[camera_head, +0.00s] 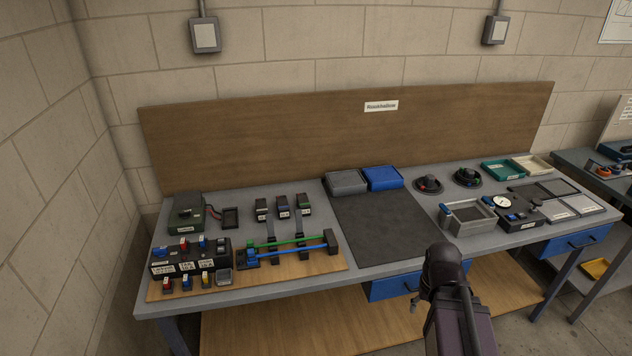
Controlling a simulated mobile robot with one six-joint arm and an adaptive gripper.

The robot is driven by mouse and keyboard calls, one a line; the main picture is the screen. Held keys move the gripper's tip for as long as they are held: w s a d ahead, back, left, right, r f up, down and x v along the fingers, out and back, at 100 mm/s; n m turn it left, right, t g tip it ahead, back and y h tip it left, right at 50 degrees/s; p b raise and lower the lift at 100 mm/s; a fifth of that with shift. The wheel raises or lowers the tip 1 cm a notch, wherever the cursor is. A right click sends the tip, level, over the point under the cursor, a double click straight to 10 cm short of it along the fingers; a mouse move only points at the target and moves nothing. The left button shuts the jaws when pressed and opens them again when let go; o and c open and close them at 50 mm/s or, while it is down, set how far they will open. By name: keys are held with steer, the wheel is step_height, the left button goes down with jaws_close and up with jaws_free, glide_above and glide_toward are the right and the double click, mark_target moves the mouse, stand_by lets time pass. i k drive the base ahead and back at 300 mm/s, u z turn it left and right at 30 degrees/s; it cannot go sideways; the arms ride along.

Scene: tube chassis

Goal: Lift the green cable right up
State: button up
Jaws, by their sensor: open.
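The green cable (285,243) lies nearly level from left to right over black supports on the wooden board, at the left of the bench. The blue cable (308,252) runs alongside it, just in front. Both reach a black block (331,239) at their right ends. At their left ends they meet a small block with blue parts. My gripper (415,303) shows only in small part, beside my dark arm in front of the bench. It is open, far to the right of the cable and apart from it. Its fingers are mostly hidden.
The board (318,266) also carries a black box (192,255) with labels and several small coloured parts. Several small labelled devices stand behind the cables. A dark mat (377,225) leaves clear room to the right. Trays and gauges fill the bench's right end.

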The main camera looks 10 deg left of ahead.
mark_target(250, 244)
steer(key=z, duration=0.9)
steer(key=i, duration=0.5)
steer(key=u, duration=1.2)
